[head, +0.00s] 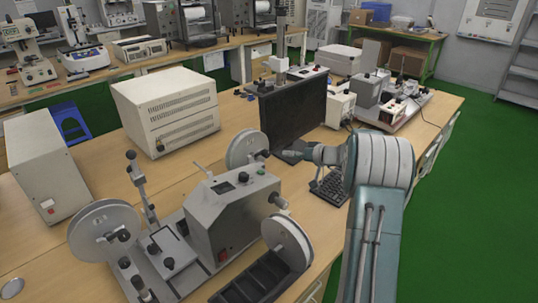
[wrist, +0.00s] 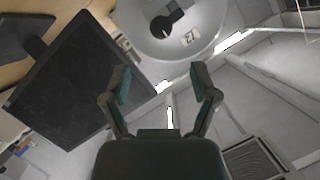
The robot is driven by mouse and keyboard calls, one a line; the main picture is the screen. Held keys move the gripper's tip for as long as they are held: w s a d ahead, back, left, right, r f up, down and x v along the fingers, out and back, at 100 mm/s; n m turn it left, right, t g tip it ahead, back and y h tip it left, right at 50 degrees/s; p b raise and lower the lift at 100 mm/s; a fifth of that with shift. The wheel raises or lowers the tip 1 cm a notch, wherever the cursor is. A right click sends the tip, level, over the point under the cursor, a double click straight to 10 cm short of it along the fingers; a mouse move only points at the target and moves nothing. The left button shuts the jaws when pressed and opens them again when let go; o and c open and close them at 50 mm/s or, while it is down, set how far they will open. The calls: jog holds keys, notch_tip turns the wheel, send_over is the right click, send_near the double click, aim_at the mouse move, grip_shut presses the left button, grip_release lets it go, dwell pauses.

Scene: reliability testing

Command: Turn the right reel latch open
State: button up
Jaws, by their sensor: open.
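The grey machine (head: 235,215) stands on the bench with pale reels. One upright reel (head: 240,149) is at its back, and its dark hub latch (head: 262,154) faces my gripper (head: 288,153). In the wrist view, this reel (wrist: 205,30) fills the top, with the black latch (wrist: 168,22) across its hub. My gripper (wrist: 161,80) is open and empty, its two fingers apart and below the latch in that view. It appears not to touch the latch. Another reel (head: 287,241) is at the front right, and one (head: 104,230) at the left.
A keyboard (head: 329,187) lies beneath my arm. A black tray (head: 250,284) is at the front. White cabinets stand left on the bench.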

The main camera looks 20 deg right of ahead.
aim_at(269, 154)
jog(key=x, duration=0.9)
jog(key=shift+w+f, duration=0.1)
jog(key=shift+w, duration=0.05)
jog(key=shift+a, duration=0.1)
grip_shut()
